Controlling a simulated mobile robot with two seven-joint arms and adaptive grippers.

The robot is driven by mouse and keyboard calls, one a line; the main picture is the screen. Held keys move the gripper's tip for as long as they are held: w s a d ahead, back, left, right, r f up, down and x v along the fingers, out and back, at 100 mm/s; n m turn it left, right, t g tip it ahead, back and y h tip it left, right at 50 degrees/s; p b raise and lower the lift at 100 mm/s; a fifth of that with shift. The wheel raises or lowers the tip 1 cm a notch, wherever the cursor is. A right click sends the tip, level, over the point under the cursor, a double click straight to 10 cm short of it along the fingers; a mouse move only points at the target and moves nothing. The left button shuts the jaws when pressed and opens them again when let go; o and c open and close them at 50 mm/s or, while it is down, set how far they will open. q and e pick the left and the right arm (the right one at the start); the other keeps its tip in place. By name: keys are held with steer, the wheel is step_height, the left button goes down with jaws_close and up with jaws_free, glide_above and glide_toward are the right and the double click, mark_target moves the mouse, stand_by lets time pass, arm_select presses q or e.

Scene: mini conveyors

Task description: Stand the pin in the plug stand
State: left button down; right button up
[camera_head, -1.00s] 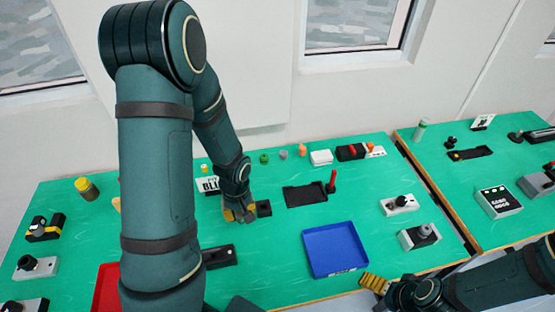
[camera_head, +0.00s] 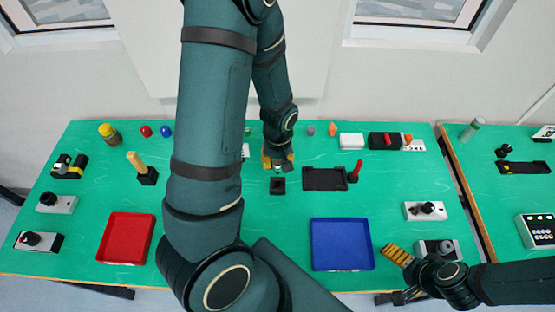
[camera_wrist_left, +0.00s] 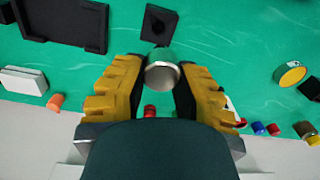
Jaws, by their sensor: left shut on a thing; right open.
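My left gripper (camera_head: 278,163) is shut on a short cylinder, apparently the pin (camera_wrist_left: 162,70), with a silvery end and a green side, between the yellow fingers in the left wrist view. The plug stand seems to be a small black square block with a dark hole (camera_head: 278,186). It also shows in the left wrist view (camera_wrist_left: 158,24), just beyond the held pin. The pin is apart from the block's hole, beside it on the far side in the head view. My right gripper (camera_head: 398,276) is open and empty near the front right table edge.
A blue tray (camera_head: 342,266) and red tray (camera_head: 104,250) lie in front. A wooden peg (camera_head: 136,162) stands in a black base on the left.

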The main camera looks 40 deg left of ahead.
arm_select(q)
steer(key=b, duration=0.5)
glide_above(275, 179)
steer(key=d, duration=0.1)
steer(key=shift+f, duration=2.95)
arm_select(e)
steer(key=shift+f, duration=2.65)
arm_select(q)
steer(key=shift+s+f+b, duration=0.3)
steer(key=shift+f+b, duration=0.6)
arm_select(e)
steer(key=shift+s+f, duration=0.15)
steer(key=shift+f, duration=0.65)
arm_select(q)
steer(key=shift+s+f+b, duration=0.3)
steer(key=shift+f+b, duration=0.3)
arm_select(e)
steer(key=shift+s+d+f, duration=0.1)
steer(key=shift+f, duration=0.3)
arm_select(q)
steer(key=shift+d+r, duration=0.1)
steer(key=shift+r, duration=0.05)
arm_select(e)
steer(key=shift+r, duration=0.15)
arm_select(q)
steer(key=shift+w+r+p, duration=0.2)
steer(key=shift+r+p, duration=0.45)
steer(key=shift+p, duration=0.15)
arm_select(e)
steer(key=shift+r, duration=0.4)
